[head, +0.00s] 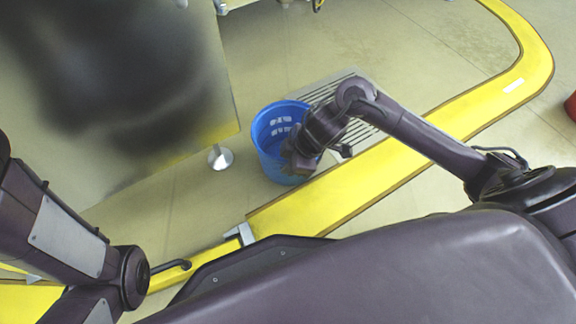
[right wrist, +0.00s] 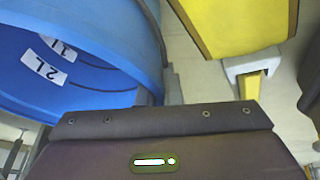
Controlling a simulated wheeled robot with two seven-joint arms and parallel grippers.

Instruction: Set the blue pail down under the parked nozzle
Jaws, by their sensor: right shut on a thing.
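The blue pail (head: 264,146) is in the middle of the head view, its open top showing white marks inside. My right gripper (head: 298,158) is at the pail's right side and shut on it. In the right wrist view the pail (right wrist: 95,82) fills the upper left, with "1L" and "2L" labels on its inner wall. The fingertips are mostly hidden. I cannot tell whether the pail touches the floor. A small dark fitting (head: 318,5), possibly the nozzle, is cut off by the head view's top edge. My left gripper is not in view.
A slatted floor grate (head: 365,133) lies behind and right of the pail. A yellow barrier (head: 345,187) runs between my body and the pail and curves around at right. A large grey panel (head: 190,70) with a round foot (head: 220,157) stands at left.

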